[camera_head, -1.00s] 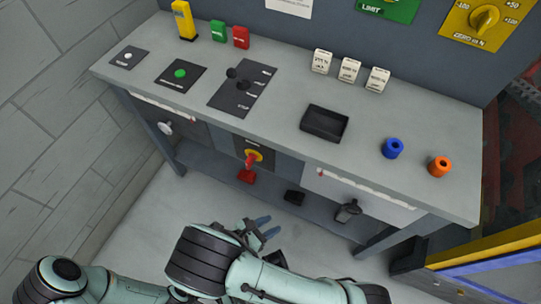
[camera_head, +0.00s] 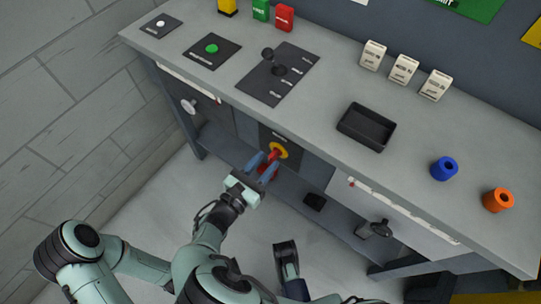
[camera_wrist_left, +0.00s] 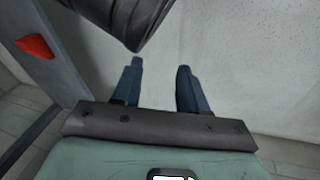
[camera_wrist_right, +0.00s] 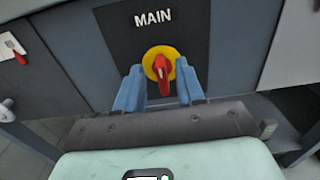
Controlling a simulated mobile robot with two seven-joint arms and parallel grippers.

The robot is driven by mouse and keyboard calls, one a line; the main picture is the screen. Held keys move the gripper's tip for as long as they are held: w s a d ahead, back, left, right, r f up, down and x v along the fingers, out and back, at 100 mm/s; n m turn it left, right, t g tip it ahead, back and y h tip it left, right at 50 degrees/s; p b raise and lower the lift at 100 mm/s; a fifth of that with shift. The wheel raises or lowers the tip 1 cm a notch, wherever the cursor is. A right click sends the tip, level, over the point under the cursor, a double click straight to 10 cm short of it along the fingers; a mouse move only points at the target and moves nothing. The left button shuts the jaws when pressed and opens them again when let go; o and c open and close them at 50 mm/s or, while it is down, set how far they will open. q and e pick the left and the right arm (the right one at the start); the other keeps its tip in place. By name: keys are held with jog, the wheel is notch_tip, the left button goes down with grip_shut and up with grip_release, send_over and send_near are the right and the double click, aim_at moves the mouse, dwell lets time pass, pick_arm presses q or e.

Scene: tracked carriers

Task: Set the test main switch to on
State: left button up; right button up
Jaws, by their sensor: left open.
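The main switch is a red handle (camera_wrist_right: 162,78) on a yellow disc (camera_wrist_right: 152,62), under the word MAIN on a dark plate (camera_wrist_right: 192,25) in the right wrist view. Its handle stands roughly upright, slightly tilted. The switch also shows on the bench front in the head view (camera_head: 279,150). My right gripper (camera_wrist_right: 159,68) is open, with one blue finger on each side of the handle; contact cannot be told. It also shows in the head view (camera_head: 264,165). My left gripper (camera_wrist_left: 160,65) is open and empty in the left wrist view.
The bench top carries a black tray (camera_head: 367,127), a lever panel (camera_head: 265,85), a green button panel (camera_head: 212,51), and blue (camera_head: 444,168) and orange (camera_head: 498,200) cylinders. A dark arm part crosses above the left gripper.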

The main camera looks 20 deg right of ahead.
aim_at(269, 159)
jog(key=shift+b+x, duration=0.3)
jog(key=shift+x, duration=1.35)
pick_arm(q)
jog(key=shift+s+a+f+g, duration=0.1)
jog(key=shift+s+f+g, duration=0.3)
jog(key=shift+s+f, duration=0.4)
